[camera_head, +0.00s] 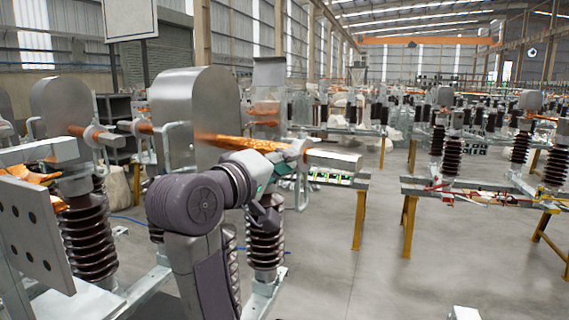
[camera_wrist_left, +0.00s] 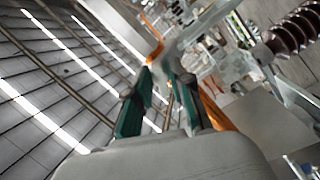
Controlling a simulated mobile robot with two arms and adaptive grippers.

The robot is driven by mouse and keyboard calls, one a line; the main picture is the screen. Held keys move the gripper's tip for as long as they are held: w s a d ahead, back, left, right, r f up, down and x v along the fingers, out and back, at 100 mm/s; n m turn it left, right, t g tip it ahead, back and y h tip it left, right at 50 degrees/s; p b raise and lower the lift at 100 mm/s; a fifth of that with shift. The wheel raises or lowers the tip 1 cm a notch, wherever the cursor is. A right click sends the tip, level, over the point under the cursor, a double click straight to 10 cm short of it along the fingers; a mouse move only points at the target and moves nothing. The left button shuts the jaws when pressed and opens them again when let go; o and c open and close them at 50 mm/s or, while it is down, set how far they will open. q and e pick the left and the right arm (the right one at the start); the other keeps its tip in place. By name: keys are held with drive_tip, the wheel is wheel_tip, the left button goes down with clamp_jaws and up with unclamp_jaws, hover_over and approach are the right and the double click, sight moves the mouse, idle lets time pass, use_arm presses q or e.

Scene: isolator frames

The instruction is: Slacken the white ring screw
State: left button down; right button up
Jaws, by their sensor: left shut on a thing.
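My left gripper (camera_head: 280,172) reaches up to the near isolator's right end, where the orange copper bar (camera_head: 234,142) meets a grey block. The white ring screw (camera_head: 299,149) shows as a small pale ring at that joint, right at the fingertips and partly hidden by them. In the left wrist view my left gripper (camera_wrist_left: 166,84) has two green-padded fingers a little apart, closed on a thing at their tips. The held part is too small and blurred to make out clearly. My right gripper is in neither view.
Brown ribbed insulators (camera_head: 88,238) stand left of and below my arm. A large grey metal shield (camera_head: 196,110) rises just behind it. A metal loop (camera_head: 303,189) hangs beside the gripper. Another isolator frame (camera_head: 480,188) stands right, with open floor (camera_head: 375,275) before it.

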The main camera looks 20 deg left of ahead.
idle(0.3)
use_arm(q)
drive_tip(key=c, duration=1)
unclamp_jaws()
drive_tip(key=shift+c, duration=0.2)
drive_tip(key=v, duration=0.7)
drive_tip(key=shift+s, duration=0.25)
drive_tip(key=shift+a, duration=0.1)
